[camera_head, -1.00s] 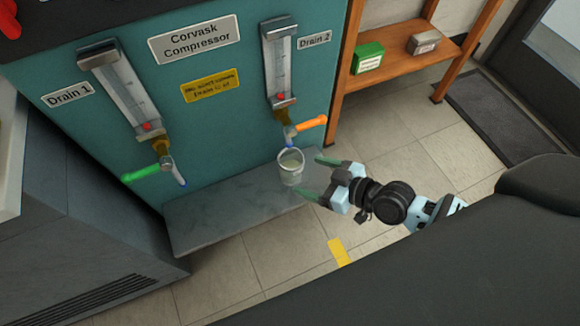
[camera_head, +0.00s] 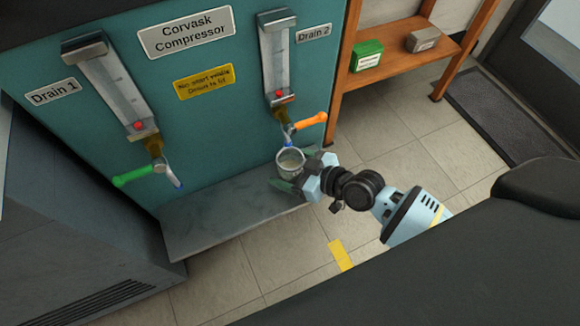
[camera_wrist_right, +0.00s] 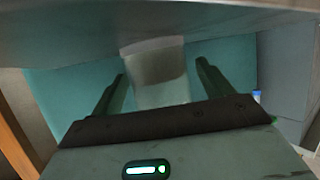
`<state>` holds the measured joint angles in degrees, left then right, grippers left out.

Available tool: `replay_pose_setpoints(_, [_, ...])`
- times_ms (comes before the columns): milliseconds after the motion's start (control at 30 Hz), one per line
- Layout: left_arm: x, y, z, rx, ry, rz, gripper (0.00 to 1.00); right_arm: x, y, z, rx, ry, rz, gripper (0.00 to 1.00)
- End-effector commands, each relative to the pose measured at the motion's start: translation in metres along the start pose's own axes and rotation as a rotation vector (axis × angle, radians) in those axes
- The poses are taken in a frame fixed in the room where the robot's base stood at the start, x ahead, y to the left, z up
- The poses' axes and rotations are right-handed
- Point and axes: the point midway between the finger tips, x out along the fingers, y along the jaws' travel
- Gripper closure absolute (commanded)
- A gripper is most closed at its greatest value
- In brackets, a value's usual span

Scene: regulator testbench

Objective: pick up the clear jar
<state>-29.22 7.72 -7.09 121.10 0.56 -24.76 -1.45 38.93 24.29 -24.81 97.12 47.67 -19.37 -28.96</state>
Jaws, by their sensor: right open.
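The clear jar (camera_head: 290,165) holds some pale liquid and stands upright under the Drain 2 spout, at the right end of the grey ledge. My right gripper (camera_head: 296,169) is open, with its green fingers on either side of the jar. In the right wrist view the jar (camera_wrist_right: 160,75) shows between the two spread fingers (camera_wrist_right: 161,72), with a gap on each side. The gripper partly hides the jar's lower right side in the head view. My left gripper is not in view.
The Drain 2 valve with its orange handle (camera_head: 312,121) is just above the jar. The Drain 1 valve has a green handle (camera_head: 133,176). The left part of the ledge (camera_head: 205,215) is clear. A wooden shelf (camera_head: 395,65) with a green box (camera_head: 367,56) stands right.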

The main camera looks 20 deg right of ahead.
Motion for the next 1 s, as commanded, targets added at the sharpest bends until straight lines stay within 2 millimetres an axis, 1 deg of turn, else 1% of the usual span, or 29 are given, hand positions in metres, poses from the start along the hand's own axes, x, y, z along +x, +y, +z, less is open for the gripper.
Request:
replay_pose_setpoints(33, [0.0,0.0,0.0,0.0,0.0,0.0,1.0,0.0,0.0,0.0,0.0,0.0,0.0,0.25])
replay_pose_setpoints(67, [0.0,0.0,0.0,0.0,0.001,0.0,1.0,0.0,0.0,0.0,0.0,0.0,0.0,0.29])
replay_pose_setpoints(400, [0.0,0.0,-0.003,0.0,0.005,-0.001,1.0,0.0,0.0,0.0,0.0,0.001,0.0,0.73])
replay_pose_setpoints(667, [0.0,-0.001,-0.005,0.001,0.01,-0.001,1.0,-0.001,0.0,-0.002,0.0,0.001,0.0,0.74])
replay_pose_setpoints(767, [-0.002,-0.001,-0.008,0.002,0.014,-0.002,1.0,-0.003,0.0,-0.006,-0.001,0.001,0.0,0.74])
replay_pose_setpoints(867, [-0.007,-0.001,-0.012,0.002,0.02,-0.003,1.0,-0.006,0.0,-0.015,-0.003,0.002,0.0,0.74])
replay_pose_setpoints(900, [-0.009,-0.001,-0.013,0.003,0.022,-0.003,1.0,-0.009,0.0,-0.017,-0.003,0.001,0.0,0.74])
replay_pose_setpoints(1000, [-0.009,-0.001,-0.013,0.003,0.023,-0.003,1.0,-0.025,0.001,-0.006,-0.003,-0.004,0.0,0.74])
